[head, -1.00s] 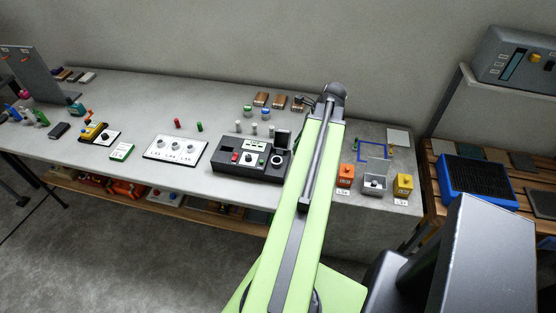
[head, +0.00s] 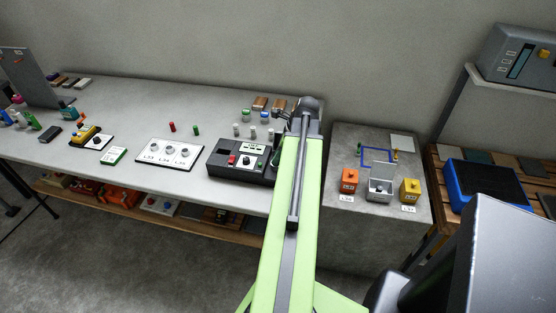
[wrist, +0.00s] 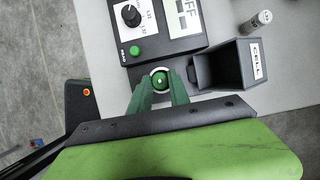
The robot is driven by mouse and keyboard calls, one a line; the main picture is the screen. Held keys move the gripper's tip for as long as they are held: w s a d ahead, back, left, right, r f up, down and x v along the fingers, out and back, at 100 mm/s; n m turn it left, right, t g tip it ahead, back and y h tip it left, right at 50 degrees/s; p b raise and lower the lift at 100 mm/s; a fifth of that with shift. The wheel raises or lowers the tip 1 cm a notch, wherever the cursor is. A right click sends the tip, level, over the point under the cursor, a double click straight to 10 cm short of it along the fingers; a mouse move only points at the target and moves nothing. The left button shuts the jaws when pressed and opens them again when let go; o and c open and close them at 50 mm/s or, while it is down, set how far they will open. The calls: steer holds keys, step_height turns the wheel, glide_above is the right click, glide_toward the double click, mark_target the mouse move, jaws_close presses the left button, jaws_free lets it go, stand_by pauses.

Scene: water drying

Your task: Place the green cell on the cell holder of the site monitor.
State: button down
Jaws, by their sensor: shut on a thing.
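My gripper (wrist: 161,79) is shut on the green cell (wrist: 160,83), whose round end shows between the dark green fingers in the wrist view. A pale ring shows around the cell; I cannot tell whether the cell is above the holder or seated in it. The site monitor (wrist: 143,20) is a black box with a dial, a screen reading OFF and a green button. A black open part labelled CELL (wrist: 257,60) stands just right of the fingers. In the head view the monitor (head: 228,174) is partly behind my arm, and my gripper is not clearly visible.
Several small cells, one of them a loose white one (wrist: 261,18), stand behind the monitor. A white socket panel (head: 170,153) lies left of it. Orange (head: 349,182) and yellow (head: 410,190) boxes stand on the side block at the right.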

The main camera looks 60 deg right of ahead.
steer(key=shift+f, duration=0.2)
steer(key=c, duration=1.2)
jaws_free()
steer(key=shift+r, duration=0.1)
steer(key=shift+c, duration=0.2)
steer(key=p+v, duration=1.1)
steer(key=v, duration=0.1)
steer(key=shift+r, duration=0.2)
steer(key=shift+w, duration=0.1)
